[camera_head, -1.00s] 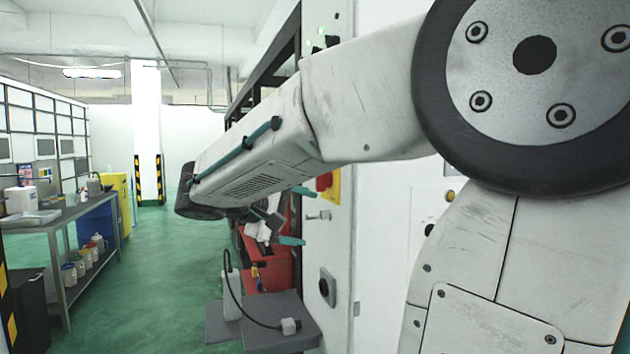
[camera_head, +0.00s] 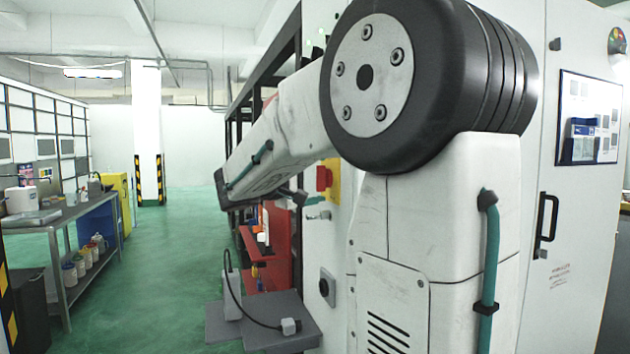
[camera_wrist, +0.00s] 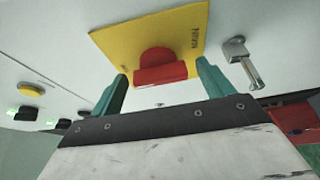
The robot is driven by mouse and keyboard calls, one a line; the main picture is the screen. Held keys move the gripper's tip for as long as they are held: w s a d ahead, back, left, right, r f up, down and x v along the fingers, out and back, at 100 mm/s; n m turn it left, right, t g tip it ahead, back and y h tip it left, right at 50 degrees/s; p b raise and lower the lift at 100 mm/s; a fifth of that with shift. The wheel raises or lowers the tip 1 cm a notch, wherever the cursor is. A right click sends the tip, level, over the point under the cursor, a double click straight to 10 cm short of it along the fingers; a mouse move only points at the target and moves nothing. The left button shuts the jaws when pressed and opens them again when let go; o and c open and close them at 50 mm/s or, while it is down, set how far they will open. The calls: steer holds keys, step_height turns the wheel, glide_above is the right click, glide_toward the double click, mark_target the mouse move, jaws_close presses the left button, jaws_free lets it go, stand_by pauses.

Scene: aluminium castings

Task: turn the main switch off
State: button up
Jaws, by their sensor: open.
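The main switch is a red knob (camera_wrist: 160,68) on a yellow plate (camera_wrist: 112,40) fixed to a pale cabinet face. In the wrist view its grip bar lies across the picture, between my fingertips. My gripper (camera_wrist: 162,74) is open, with one teal finger on each side of the knob and a visible gap at both sides. I see no contact. In the head view the red knob (camera_head: 323,179) is seen from the side, and my gripper is mostly hidden by my arm. The marks on the plate are too small to read.
A metal latch handle (camera_wrist: 240,62) sticks out close beside the plate. A yellow button (camera_wrist: 31,90) and green-lit buttons are on the other side. A grey shelf (camera_head: 262,325) with a cable juts out below. The green floor (camera_head: 165,270) to the left is open.

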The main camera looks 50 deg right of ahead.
steer(key=c, duration=1)
steer(key=shift+n, duration=0.3)
steer(key=n+y, duration=0.2)
steer(key=n, duration=0.2)
steer(key=shift+r, duration=0.15)
steer(key=n+g+y, duration=0.1)
steer(key=n, duration=0.1)
steer(key=n+g+y, duration=0.1)
steer(key=n, duration=0.1)
steer(key=shift+w+r+n, duration=0.1)
steer(key=shift+w+n, duration=0.05)
steer(key=shift+n, duration=0.25)
steer(key=shift+y, duration=0.3)
